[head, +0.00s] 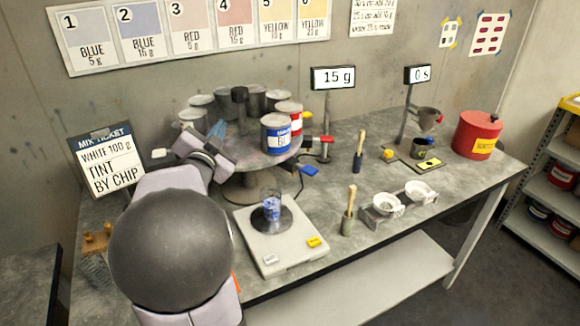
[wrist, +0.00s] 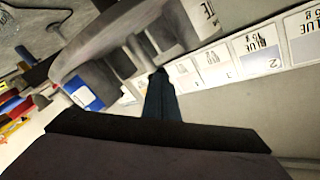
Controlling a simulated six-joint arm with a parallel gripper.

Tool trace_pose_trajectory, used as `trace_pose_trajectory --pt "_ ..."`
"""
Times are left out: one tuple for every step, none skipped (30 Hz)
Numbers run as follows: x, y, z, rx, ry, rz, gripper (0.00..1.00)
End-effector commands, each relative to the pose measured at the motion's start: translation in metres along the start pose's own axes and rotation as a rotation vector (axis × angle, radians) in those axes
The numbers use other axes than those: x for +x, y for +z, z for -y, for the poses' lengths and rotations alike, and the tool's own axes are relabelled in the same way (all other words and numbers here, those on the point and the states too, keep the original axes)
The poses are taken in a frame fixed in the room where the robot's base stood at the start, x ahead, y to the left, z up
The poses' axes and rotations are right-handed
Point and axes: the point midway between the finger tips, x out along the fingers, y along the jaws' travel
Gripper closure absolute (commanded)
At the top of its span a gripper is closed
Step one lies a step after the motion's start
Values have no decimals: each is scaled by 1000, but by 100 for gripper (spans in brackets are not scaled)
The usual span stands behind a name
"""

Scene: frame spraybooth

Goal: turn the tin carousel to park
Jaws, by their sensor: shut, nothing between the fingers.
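The tin carousel (head: 262,163) is a round grey turntable on a pedestal, with a dark knob (head: 240,94) on its centre post. Several grey tins (head: 204,104) stand around it, and a blue-and-white tin (head: 276,134) and a red-and-white tin (head: 296,114) stand at its right front. My gripper (head: 217,129) is at the carousel's left front, shut and empty, close to the tins. In the wrist view, my gripper's fingers (wrist: 160,95) point toward the tilted carousel (wrist: 85,45), with the blue-labelled tin (wrist: 90,86) to their left. Whether they touch the carousel is unclear. My arm hides its left front.
A scale (head: 278,245) with a glass cup (head: 272,206) stands in front of the carousel. A mix ticket sign (head: 106,165) is at the left. Brushes, white bowls (head: 388,204) and a red drum (head: 477,134) stand to the right. Numbered cards (head: 138,30) hang behind.

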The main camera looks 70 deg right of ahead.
Motion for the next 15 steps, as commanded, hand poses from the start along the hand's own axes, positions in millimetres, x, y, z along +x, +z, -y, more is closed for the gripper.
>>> trace_pose_trajectory --pt "-18 4 -2 93 33 -3 100" --pt "-27 7 -8 149 58 -12 100" --pt "-39 10 -16 218 91 -26 100" --pt "-49 12 -23 265 116 -38 100" --pt "-58 13 -30 311 140 -52 100" --pt "-69 16 -41 368 174 -75 100" --pt "-77 18 -51 410 198 -99 100" --pt "-84 21 -60 454 221 -126 100" --pt "-91 25 -75 511 247 -176 100" --pt "-95 28 -85 550 262 -216 100" --pt "-99 29 -94 586 272 -255 100" --pt "-105 30 -104 629 282 -308 100" --pt "-109 31 -111 659 287 -347 100" --pt "-114 31 -118 686 290 -385 100" --pt "-120 30 -125 717 290 -434 100"
